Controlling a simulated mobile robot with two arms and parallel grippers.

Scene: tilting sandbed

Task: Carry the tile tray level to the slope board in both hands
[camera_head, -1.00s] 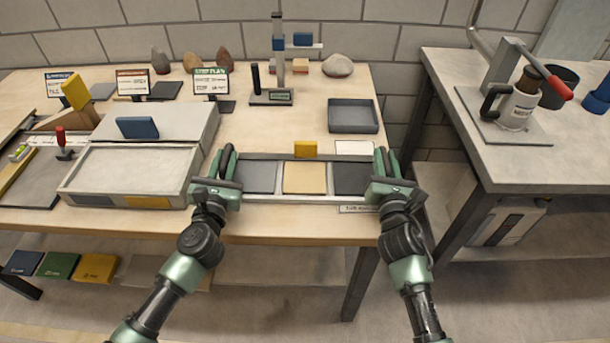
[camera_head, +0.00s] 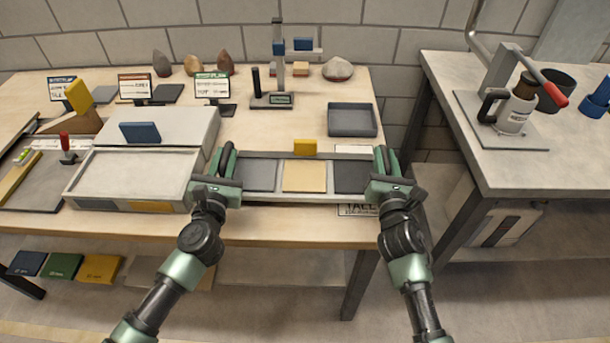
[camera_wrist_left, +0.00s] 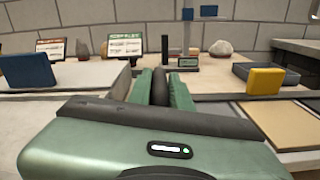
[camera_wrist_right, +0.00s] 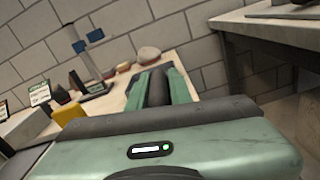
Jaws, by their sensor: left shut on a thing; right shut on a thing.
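The tile tray (camera_head: 300,199) is a pale shallow tray holding a dark grey tile (camera_head: 258,176), a tan tile (camera_head: 304,177) and a black tile (camera_head: 351,177). It looks close to level over the table's front edge. A yellow block (camera_head: 305,147) shows at its back edge. My left gripper (camera_head: 222,162) is shut on the tray's left end, my right gripper (camera_head: 386,162) on its right end. Part of the tray shows in the left wrist view (camera_wrist_left: 305,157). I cannot tell for certain which piece is the slope board; a dark board (camera_head: 38,180) lies far left.
A white framed bed (camera_head: 135,177) with yellow and dark front patches stands just left of my left gripper. A blue block (camera_head: 139,132) sits behind it. A grey empty bin (camera_head: 352,120) and a measuring stand (camera_head: 272,99) are behind the tray. A separate table (camera_head: 545,165) stands right.

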